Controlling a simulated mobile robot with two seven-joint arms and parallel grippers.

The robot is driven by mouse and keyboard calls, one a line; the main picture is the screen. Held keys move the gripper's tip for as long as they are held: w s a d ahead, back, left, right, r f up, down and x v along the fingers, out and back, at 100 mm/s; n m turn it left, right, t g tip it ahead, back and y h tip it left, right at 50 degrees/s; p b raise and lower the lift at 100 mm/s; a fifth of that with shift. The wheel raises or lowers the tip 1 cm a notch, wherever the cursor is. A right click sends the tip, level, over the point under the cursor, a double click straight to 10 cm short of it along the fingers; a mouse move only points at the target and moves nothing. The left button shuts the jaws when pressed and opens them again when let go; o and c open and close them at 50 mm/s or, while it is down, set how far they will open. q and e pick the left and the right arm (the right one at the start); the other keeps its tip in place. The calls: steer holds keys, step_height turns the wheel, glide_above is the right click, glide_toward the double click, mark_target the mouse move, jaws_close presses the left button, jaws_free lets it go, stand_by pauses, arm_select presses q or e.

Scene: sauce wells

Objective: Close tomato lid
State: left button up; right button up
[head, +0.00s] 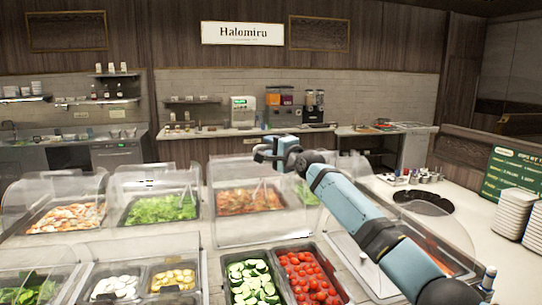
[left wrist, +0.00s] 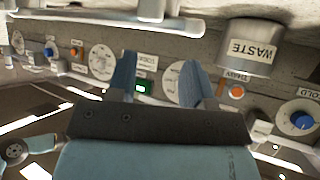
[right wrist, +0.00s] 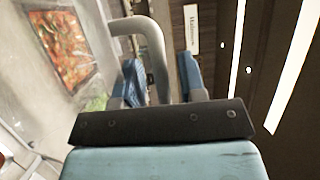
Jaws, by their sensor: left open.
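The tomato well (head: 308,278) is uncovered in the front row in the head view and holds red tomatoes. A clear lid (head: 225,230) stands raised behind it and the cucumber well. My right gripper (head: 272,153) is above this lid's upper edge. In the right wrist view, a grey bar handle (right wrist: 152,42) passes between the fingers of my right gripper (right wrist: 160,78). Whether both fingers press on the handle is not clear. My left gripper (left wrist: 160,78) is open and empty in the left wrist view, facing a panel of knobs and dials; it is outside the head view.
The cucumber well (head: 250,282) is left of the tomatoes. Other clear covers (head: 150,180) stand over food wells at the left, with another (head: 440,215) at right. Stacked plates (head: 515,215) are at the far right. A waste chute (left wrist: 248,48) sits near my left gripper.

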arm_select(q)
steer(key=shift+d, duration=0.2)
arm_select(e)
steer(key=shift+w, duration=0.1)
steer(key=shift+c, duration=0.2)
jaws_close()
arm_select(q)
steer(key=shift+a, duration=0.1)
arm_select(e)
steer(key=shift+s+d+f, duration=0.1)
steer(key=shift+s+f, duration=0.1)
steer(key=shift+s, duration=0.35)
arm_select(q)
steer(key=r+p, duration=0.3)
steer(key=shift+w+a+r, duration=0.1)
steer(key=shift+a+r, duration=0.05)
steer(key=shift+a, duration=0.05)
arm_select(e)
steer(key=s+d+f, duration=0.2)
steer(key=s+f, duration=0.4)
steer(key=s, duration=0.3)
steer(key=s+d+f+t, duration=0.1)
steer(key=s+d+f, duration=0.1)
steer(key=s+f, duration=0.4)
steer(key=s, duration=0.4)
steer(key=shift+s+f+n+y, duration=0.15)
steer(key=shift+f+n+y, duration=0.15)
steer(key=shift+f, duration=0.05)
